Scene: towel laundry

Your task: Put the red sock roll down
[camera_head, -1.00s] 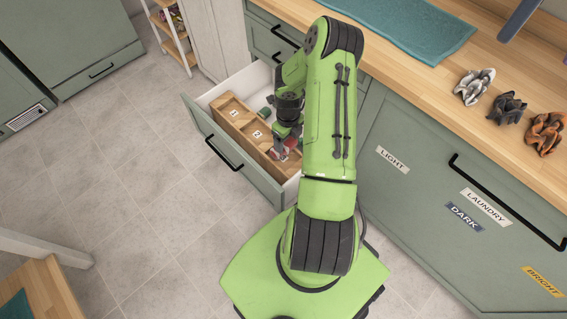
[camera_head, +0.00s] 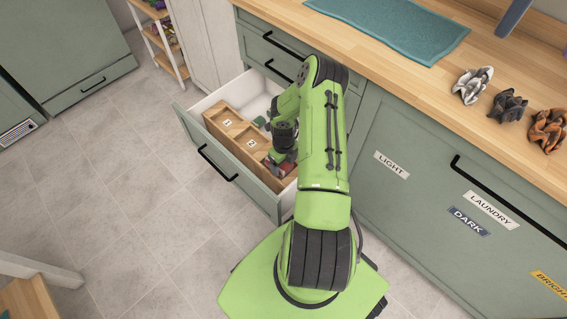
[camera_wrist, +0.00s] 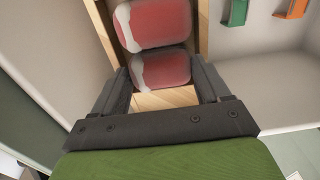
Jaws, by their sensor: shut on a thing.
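In the wrist view two rounded red lumps with whitish patches sit one above the other. I cannot tell whether they are two rolls or two parts of one. The nearer lump, the red sock roll (camera_wrist: 162,70), lies between the two dark fingers of my gripper (camera_wrist: 163,82), which is shut on it. The farther red lump (camera_wrist: 155,22) is beyond the fingers. In the head view the red roll (camera_head: 277,167) shows at the near end of the wooden divided box (camera_head: 243,145) inside the open drawer (camera_head: 228,172). My arm partly hides it there.
Wood shows below the roll, between the fingers. Box compartments carry number labels. Green (camera_wrist: 234,12) and orange (camera_wrist: 291,8) items lie in the drawer beside the box. Grey, dark and orange scrunchie-like cloths (camera_head: 508,106) and a teal towel (camera_head: 395,28) lie on the counter.

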